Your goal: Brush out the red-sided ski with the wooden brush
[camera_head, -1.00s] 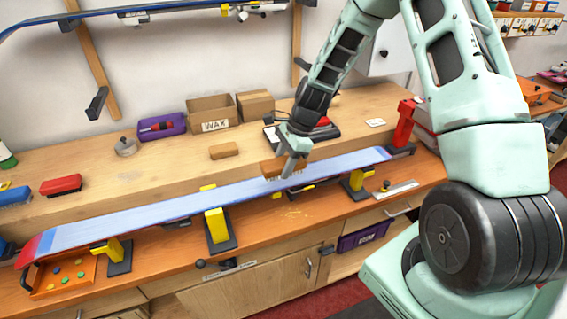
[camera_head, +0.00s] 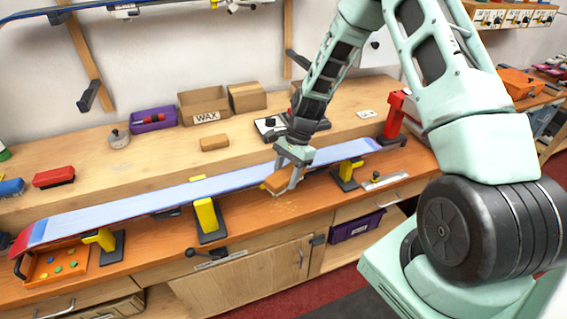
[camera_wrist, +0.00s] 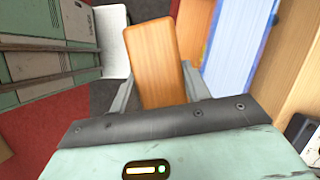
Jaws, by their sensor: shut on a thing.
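The ski (camera_head: 140,207) lies base up along the bench on yellow-padded vises. Its base is pale blue, and red shows at its left tip. My gripper (camera_head: 285,183) is shut on the wooden brush (camera_head: 275,183), near the ski's front edge, right of the bench's middle. In the wrist view, the brush (camera_wrist: 160,62) is a plain wooden block between my fingers, and the ski (camera_wrist: 236,45) runs beside it on the right. The bristles are hidden there. I cannot tell whether the brush touches the ski.
Yellow vises (camera_head: 207,214) stand along the bench front. An orange tray (camera_head: 80,268) is at the left end. A wooden block (camera_head: 214,142), a wax box (camera_head: 204,106) and red (camera_head: 54,177) and blue (camera_head: 11,187) brushes are on the back shelf. A red vise (camera_head: 396,114) stands right.

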